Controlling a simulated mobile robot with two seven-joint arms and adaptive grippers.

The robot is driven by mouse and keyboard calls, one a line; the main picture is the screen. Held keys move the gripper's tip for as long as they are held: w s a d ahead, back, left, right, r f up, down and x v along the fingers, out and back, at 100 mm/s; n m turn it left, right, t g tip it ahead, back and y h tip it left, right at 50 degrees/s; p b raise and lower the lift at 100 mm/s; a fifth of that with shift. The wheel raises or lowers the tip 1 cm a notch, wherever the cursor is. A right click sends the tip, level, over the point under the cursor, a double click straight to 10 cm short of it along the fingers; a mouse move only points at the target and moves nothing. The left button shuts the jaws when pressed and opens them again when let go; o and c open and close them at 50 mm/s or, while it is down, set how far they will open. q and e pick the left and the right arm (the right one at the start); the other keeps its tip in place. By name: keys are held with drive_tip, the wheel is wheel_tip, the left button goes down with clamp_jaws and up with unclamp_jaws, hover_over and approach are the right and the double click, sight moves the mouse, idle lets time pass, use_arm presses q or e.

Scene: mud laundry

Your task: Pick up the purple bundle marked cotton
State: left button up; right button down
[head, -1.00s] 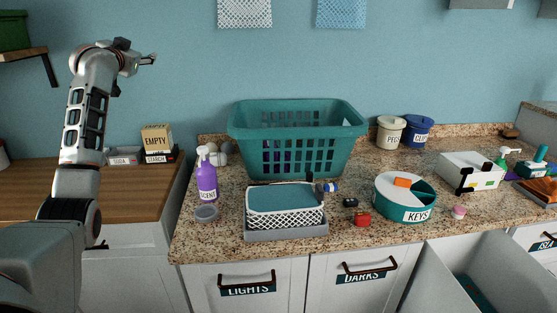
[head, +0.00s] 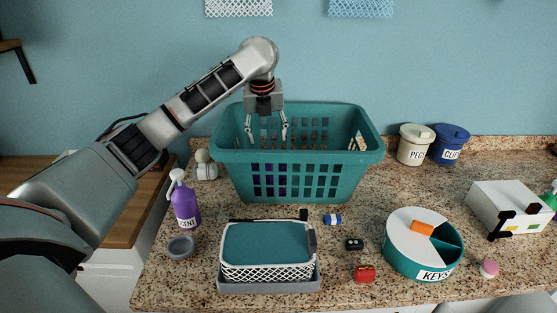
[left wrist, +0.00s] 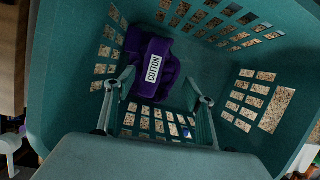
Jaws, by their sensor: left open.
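The purple bundle (left wrist: 157,62) with a white label reading COTTON lies inside the teal basket (left wrist: 60,80), seen in the left wrist view. In the head view only purple patches show through the slots of the basket (head: 300,160). My left gripper (head: 267,134) points down into the basket's open top, near its left half. Its fingers are apart and empty. In the left wrist view the two fingertips (left wrist: 160,80) frame the bundle's label, with the bundle beyond them. I cannot tell the exact gap to it. My right gripper is not in view.
A purple spray bottle (head: 186,203) stands left of the basket. PEGS (head: 411,150) and navy (head: 449,145) canisters stand at the back right.

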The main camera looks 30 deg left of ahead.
use_arm(q)
drive_tip(key=shift+s+d+f+m, duration=0.15)
drive_tip(key=shift+s+f+m, duration=0.25)
drive_tip(key=shift+f+m, duration=0.3)
drive_tip(key=shift+s+a+x, duration=0.15)
drive_tip(key=shift+s+x, duration=0.05)
drive_tip(key=shift+x, duration=1.65)
drive_tip(key=shift+s+a+x, duration=0.1)
drive_tip(key=shift+s+x, duration=0.05)
drive_tip(key=shift+x, duration=1.65)
drive_tip(key=shift+f, duration=0.35)
clamp_jaws()
